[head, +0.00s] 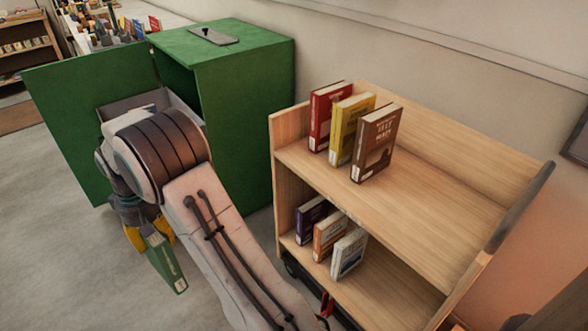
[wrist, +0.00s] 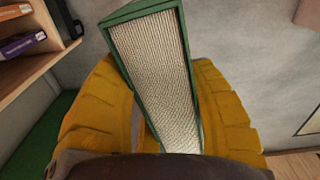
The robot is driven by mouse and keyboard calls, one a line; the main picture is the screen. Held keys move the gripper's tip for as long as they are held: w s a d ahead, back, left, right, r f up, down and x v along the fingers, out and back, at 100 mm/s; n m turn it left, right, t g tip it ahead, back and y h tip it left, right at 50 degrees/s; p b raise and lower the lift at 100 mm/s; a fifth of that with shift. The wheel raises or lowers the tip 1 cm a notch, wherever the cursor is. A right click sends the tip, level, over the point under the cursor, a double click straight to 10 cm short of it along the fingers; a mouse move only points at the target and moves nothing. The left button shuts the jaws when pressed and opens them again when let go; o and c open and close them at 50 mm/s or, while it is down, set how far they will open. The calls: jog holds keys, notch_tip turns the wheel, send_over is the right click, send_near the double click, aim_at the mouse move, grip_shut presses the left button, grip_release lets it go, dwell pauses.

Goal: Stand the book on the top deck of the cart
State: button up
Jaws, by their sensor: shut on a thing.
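A green book (head: 167,264) hangs from my gripper (head: 149,238) in the head view, to the left of my arm and in front of the green cabinet. The yellow fingers are shut on the book. In the wrist view the book (wrist: 150,65) shows its page edges between the two yellow fingers (wrist: 165,115). The wooden cart stands at the right, apart from the gripper. Its top deck (head: 435,210) holds a red book (head: 322,115), a yellow book (head: 349,130) and a brown book (head: 377,145), all upright at its left end.
The cart's lower shelf (head: 385,290) holds three more books. The right part of the top deck is bare, with a raised back panel and end panels. The green cabinet (head: 245,110) has its door (head: 85,110) open, with a drawer or bin inside.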

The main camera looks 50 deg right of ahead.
jog(key=s+d+r+m+p, duration=0.4)
jog(key=s+d+r+p, duration=0.2)
jog(key=d+r, duration=0.3)
jog(key=s+d+r+m+p, duration=0.3)
jog(key=s+d+r+p, duration=0.3)
jog(key=d, duration=0.5)
jog(key=s+d+r+m+p, duration=0.45)
jog(key=s+d+r, duration=0.3)
jog(key=d, duration=0.25)
jog(key=s+d+r+m+p, duration=0.4)
jog(key=s+r+p, duration=0.3)
jog(key=s, duration=0.6)
jog(key=s+d+r+m+p, duration=0.3)
jog(key=s+r+m+p, duration=0.15)
jog(key=s+r, duration=0.65)
jog(key=s+f+b, duration=0.2)
jog(key=f+b, duration=0.1)
jog(key=f, duration=0.4)
jog(key=s+f+b, duration=0.3)
jog(key=f, duration=0.4)
jog(key=d+f+p, duration=0.3)
jog(key=d+f, duration=0.8)
jog(key=shift+s+d+p, duration=0.25)
jog(key=shift+p, duration=0.15)
jog(key=shift+f, duration=0.15)
